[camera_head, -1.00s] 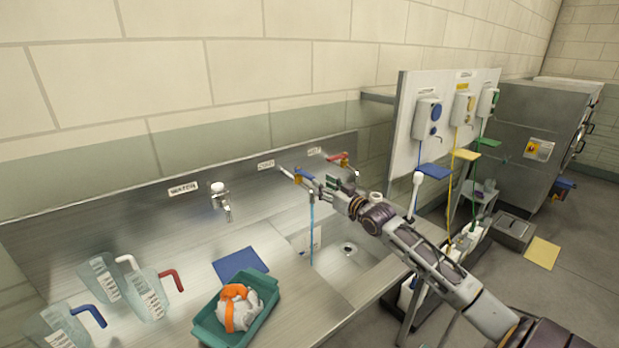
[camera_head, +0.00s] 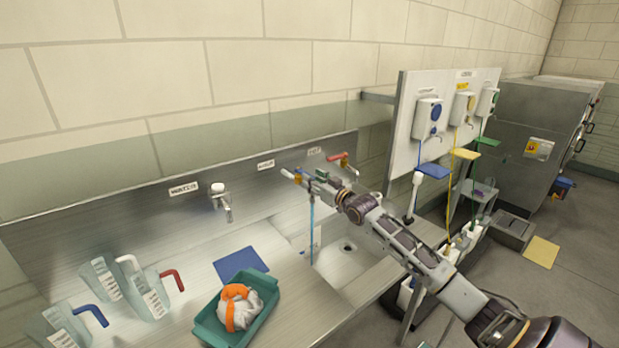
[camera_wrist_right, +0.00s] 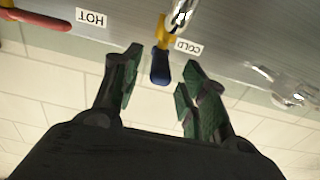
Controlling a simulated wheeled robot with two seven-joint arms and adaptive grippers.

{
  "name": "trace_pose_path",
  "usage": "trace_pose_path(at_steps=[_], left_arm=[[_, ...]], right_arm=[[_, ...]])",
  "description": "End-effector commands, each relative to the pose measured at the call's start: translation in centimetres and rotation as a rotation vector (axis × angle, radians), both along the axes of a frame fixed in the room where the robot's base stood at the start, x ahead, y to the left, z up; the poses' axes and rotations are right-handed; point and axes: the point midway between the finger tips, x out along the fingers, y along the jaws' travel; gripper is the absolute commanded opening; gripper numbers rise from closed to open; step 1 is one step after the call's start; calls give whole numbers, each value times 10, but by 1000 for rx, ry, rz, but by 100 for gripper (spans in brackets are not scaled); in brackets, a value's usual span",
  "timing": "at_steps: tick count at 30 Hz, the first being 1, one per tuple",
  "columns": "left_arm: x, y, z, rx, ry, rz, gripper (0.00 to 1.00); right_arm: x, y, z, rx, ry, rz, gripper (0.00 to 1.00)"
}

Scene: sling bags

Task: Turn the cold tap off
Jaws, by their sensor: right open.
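In the wrist view the blue lever (camera_wrist_right: 160,66) points down into the gap between the fingertips, under the COLD label (camera_wrist_right: 187,47). A thin blue stream of water (camera_head: 311,232) runs down into the sink (camera_head: 350,262). My right gripper (camera_head: 306,177) is open at the lever; its green-padded fingers (camera_wrist_right: 160,82) stand on either side of the lever tip, apparently not touching it. My left gripper is not in view.
The hot tap's red lever (camera_head: 338,156) is close to the right of the gripper; it also shows in the wrist view (camera_wrist_right: 35,19). A white-topped water tap (camera_head: 219,196) stands left. Jugs and a teal tray (camera_head: 225,330) sit on the counter at the left.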

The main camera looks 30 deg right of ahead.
Motion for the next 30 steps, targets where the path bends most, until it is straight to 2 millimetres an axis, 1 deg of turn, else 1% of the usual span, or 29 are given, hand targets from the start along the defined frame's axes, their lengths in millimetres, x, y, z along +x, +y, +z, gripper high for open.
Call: trace_pose_path(at_steps=[13, 19, 28, 29, 30], left_arm=[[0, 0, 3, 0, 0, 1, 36], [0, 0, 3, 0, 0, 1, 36], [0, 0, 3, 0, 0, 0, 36], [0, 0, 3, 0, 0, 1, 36], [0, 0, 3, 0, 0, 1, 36]], right_arm=[[24, 2, 1, 0, -1, -1, 43], [29, 3, 0, -1, 0, 0, 43], [29, 3, 0, -1, 0, 0, 43], [29, 3, 0, -1, 0, 0, 42], [29, 3, 0, -1, 0, 0, 36]])
